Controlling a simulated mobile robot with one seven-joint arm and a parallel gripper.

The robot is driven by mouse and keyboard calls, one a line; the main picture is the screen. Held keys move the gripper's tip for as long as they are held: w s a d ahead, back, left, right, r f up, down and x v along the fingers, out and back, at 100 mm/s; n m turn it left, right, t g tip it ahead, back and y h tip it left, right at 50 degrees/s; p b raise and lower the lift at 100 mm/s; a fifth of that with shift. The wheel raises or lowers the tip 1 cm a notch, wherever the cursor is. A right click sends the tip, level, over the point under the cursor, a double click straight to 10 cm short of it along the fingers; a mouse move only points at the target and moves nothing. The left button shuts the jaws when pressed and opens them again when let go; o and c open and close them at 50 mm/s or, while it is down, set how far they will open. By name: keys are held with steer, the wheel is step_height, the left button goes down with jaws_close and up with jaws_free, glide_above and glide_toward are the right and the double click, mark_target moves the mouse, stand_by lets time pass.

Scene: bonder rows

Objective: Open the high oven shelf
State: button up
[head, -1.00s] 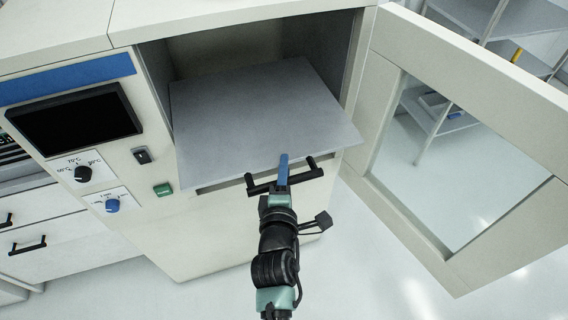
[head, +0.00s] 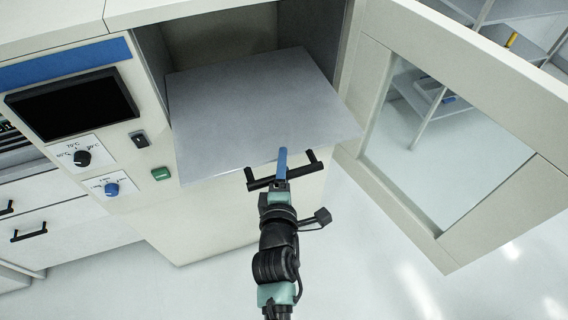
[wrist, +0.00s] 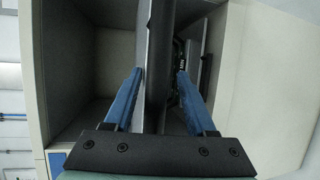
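The high oven shelf (head: 255,110) is a flat grey plate sticking well out of the open oven compartment. Its black bar handle (head: 308,160) sits at the shelf's front edge. My gripper (head: 282,168), with blue fingers, is at the middle of this handle. The exact finger contact is partly hidden.
The oven door (head: 455,130), with its glass window, stands wide open at the right. The oven's control panel (head: 75,105) has a dark screen, knobs and a green button at the left. Drawers (head: 50,225) with black handles are at the lower left. The floor in front is clear.

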steer(key=shift+r, duration=0.15)
steer(key=b+v, duration=0.2)
steer(key=v, duration=1)
steer(key=shift+s, duration=0.45)
steer(key=shift+r, duration=0.1)
